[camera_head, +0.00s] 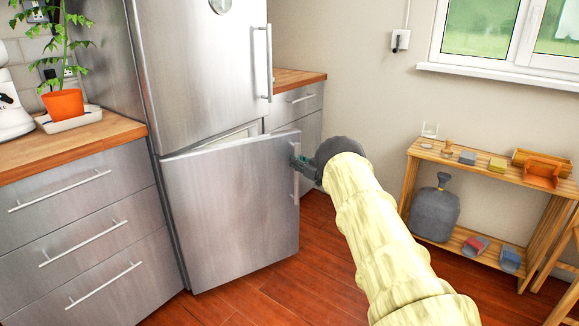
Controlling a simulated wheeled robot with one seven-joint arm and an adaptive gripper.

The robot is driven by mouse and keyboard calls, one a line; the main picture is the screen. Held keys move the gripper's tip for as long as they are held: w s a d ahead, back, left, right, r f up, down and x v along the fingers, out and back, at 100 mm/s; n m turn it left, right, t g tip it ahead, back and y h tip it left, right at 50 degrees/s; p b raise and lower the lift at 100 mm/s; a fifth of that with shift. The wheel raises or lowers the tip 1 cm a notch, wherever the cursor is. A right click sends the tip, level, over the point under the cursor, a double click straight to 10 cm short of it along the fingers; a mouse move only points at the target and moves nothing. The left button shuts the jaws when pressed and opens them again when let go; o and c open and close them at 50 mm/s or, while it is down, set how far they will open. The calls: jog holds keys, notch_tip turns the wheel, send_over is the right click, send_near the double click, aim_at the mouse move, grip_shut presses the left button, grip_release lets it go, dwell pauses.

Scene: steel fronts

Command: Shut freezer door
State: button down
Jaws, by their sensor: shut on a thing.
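The freezer door (232,205) is the lower steel door of the fridge-freezer. It stands partly open, with its right edge swung out towards me and a pale gap (238,138) showing above it. Its vertical handle (296,187) is at the right edge. My gripper (298,163) is at the upper part of this handle and is shut on it. The fingertips are small and partly hidden by the wrist. The upper fridge door (203,70) is shut.
Steel drawers (85,235) under a wooden counter (70,148) stand at the left, with a potted plant (63,103) on top. A wooden shelf (480,170) with small items stands at the right. The red wooden floor (265,295) before the door is clear.

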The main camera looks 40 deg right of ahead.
jog(key=shift+w+d, duration=0.35)
jog(key=shift+w, duration=0.1)
jog(key=shift+w, duration=0.1)
jog(key=c, duration=1.3)
grip_release()
jog(key=shift+f, duration=0.1)
jog(key=shift+w+a, duration=0.1)
jog(key=shift+a, duration=0.15)
jog(key=s+d, duration=0.1)
jog(key=s, duration=1.1)
jog(key=shift+d, duration=0.25)
jog(key=shift+w, duration=0.1)
